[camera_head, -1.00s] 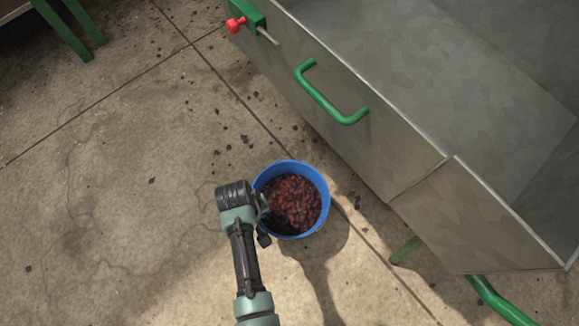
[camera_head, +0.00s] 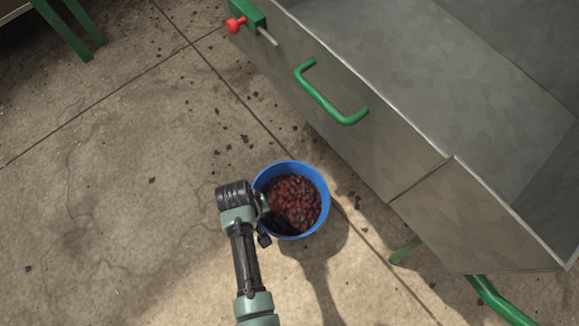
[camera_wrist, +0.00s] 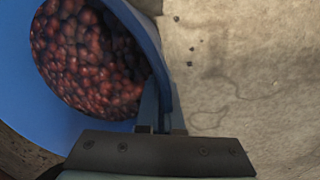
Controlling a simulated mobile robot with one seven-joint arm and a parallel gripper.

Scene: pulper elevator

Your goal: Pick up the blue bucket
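The blue bucket (camera_head: 322,184) stands upright beside the metal trough and holds dark red berries (camera_head: 293,203). My gripper (camera_head: 264,210) is at the bucket's left rim; its fingers are mostly hidden by my wrist in the head view. In the wrist view, the blue bucket (camera_wrist: 30,115) fills the left side, with the berries (camera_wrist: 85,55) inside. My gripper's fingers (camera_wrist: 163,105) are close together, one on each side of the bucket wall, and appear shut on it. The fingertips are partly hidden against the blue wall.
The large metal trough (camera_head: 370,165) with a green handle (camera_head: 325,95) stands right of the bucket. A green leg (camera_head: 405,250) is at lower right. A red knob (camera_head: 236,24) sticks out at the top. Concrete floor (camera_head: 120,180) is open to the left.

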